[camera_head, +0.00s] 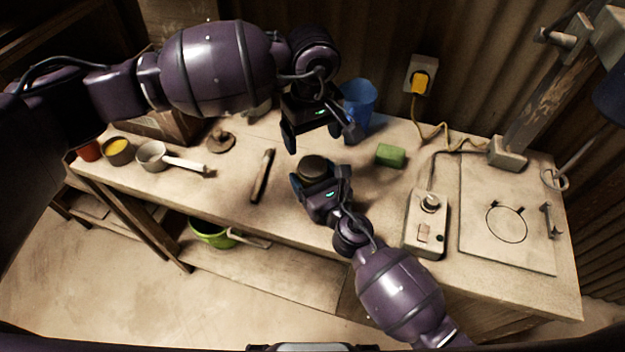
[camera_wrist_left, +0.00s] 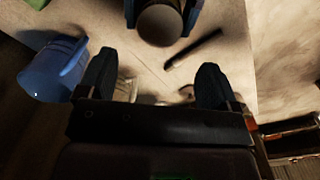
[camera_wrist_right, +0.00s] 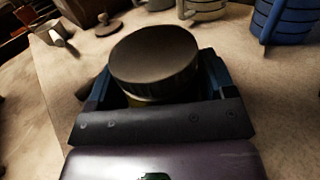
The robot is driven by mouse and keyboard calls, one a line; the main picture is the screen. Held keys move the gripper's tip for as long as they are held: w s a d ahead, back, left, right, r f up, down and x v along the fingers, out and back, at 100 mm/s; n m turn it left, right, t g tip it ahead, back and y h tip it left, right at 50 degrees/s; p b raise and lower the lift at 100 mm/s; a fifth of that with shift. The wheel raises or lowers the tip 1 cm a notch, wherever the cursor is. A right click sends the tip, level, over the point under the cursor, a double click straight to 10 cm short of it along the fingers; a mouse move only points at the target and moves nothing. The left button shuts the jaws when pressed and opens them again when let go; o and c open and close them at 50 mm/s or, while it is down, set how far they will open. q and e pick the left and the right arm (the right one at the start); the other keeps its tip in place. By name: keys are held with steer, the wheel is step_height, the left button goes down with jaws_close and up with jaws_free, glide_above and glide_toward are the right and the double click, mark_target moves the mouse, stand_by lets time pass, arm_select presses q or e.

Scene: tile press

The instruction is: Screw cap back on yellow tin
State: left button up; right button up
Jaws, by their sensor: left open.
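The tin stands upright on the bench with its dark round cap (camera_head: 313,164) resting on top. In the right wrist view the cap (camera_wrist_right: 155,58) covers most of the tin, and only a thin yellowish strip of the tin (camera_wrist_right: 142,100) shows below it. I cannot tell how tightly the cap sits. My right gripper (camera_head: 318,182) has its fingers on both sides of the tin, shut on it. My left gripper (camera_head: 322,135) is open and empty, above and behind the tin. In the left wrist view the cap (camera_wrist_left: 160,25) lies ahead of the open fingers (camera_wrist_left: 157,65).
A blue cup (camera_head: 359,103) stands behind the tin, and a green block (camera_head: 390,156) lies to its right. A dark stick (camera_head: 262,176), a white dipper (camera_head: 153,157) and a brown lidlike piece (camera_head: 221,141) are to the left. A switch box (camera_head: 426,222) stands right.

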steer(key=c, duration=1.2)
arm_select(q)
steer(key=shift+s+d, duration=0.15)
steer(key=shift+d, duration=0.15)
arm_select(e)
steer(key=shift+c, duration=0.8)
arm_select(q)
steer(key=s+d+r+n+g+h, duration=0.4)
steer(key=d+r+n+h, duration=0.5)
steer(key=d+n+h, duration=0.3)
steer(key=w+d+r+n+t+h, duration=0.3)
steer(key=w+r+n+t+h, duration=0.45)
steer(key=n, duration=1.35)
steer(key=w+a+f+n+t+y, duration=0.35)
steer(key=n+y, duration=0.25)
steer(key=n, duration=0.5)
steer(key=w+a+f+n+t+y, duration=0.3)
steer(key=w+n+y, duration=0.2)
steer(key=n, duration=0.7)
steer(key=s+a+f+n+g+y, duration=0.2)
steer(key=s+f+n+g, duration=0.1)
steer(key=s+a+f+n+g+y, duration=0.3)
steer(key=s+n, duration=0.1)
steer(key=s+a+f+n+g+y, duration=0.3)
steer(key=f+n, duration=0.1)
steer(key=shift+s+a, duration=0.2)
steer(key=shift+s, duration=0.1)
steer(key=shift+s+a+n+g+y, duration=0.25)
steer(key=shift+s+a+n+g, duration=0.1)
steer(key=shift+s+g, duration=0.2)
